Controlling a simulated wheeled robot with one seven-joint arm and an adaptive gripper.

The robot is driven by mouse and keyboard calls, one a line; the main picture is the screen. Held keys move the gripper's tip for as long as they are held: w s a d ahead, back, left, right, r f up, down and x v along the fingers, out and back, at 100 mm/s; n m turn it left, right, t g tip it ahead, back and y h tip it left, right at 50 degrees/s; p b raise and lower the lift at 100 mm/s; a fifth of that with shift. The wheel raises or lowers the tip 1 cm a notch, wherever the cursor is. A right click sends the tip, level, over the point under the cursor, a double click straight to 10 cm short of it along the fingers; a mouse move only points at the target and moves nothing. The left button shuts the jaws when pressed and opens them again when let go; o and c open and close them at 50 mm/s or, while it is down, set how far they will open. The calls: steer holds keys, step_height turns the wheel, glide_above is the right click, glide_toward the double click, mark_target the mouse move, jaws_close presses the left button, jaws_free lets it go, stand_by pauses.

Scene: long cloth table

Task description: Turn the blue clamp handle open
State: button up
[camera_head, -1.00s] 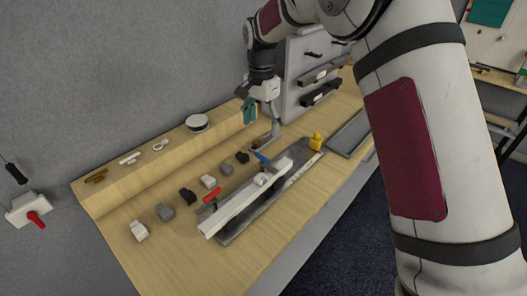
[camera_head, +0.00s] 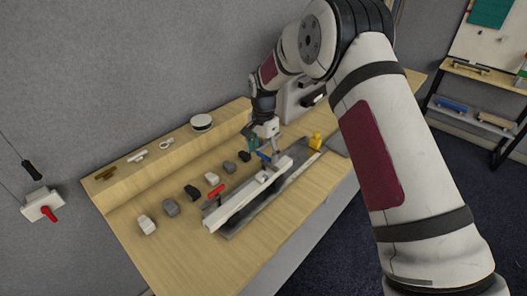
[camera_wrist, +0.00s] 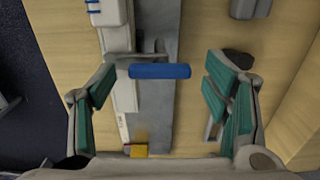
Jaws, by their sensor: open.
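The blue clamp handle (camera_head: 263,156) sits on the fixture near the far end of the long white rail (camera_head: 240,201). In the wrist view the blue handle (camera_wrist: 160,71) lies crosswise, with a grey metal arm behind it. My gripper (camera_wrist: 158,82) is open, with one teal-padded finger on each side of the handle and a gap at both ends. In the head view my gripper (camera_head: 265,146) is close above the handle, partly overlapping it. Any touch cannot be told there.
A red handle (camera_head: 217,189) is at the rail's near end. A yellow block (camera_head: 316,141) stands beyond the blue handle. Several grey, black and white blocks line the table left of the rail. A raised wooden ledge (camera_head: 150,158) runs along the wall.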

steer(key=c, duration=1.2)
steer(key=shift+o, duration=0.2)
steer(key=shift+n, duration=0.4)
steer(key=n+b, duration=0.2)
steer(key=n, duration=0.1)
steer(key=shift+w+n+b, duration=0.1)
steer(key=shift+n+b, duration=0.2)
steer(key=shift+b, duration=0.1)
steer(key=n+b, duration=0.2)
steer(key=n, duration=0.2)
steer(key=shift+n, duration=0.3)
steer(key=n+b, duration=0.2)
steer(key=n, duration=0.2)
steer(key=shift+n+b, duration=1)
steer(key=shift+n, duration=1.5)
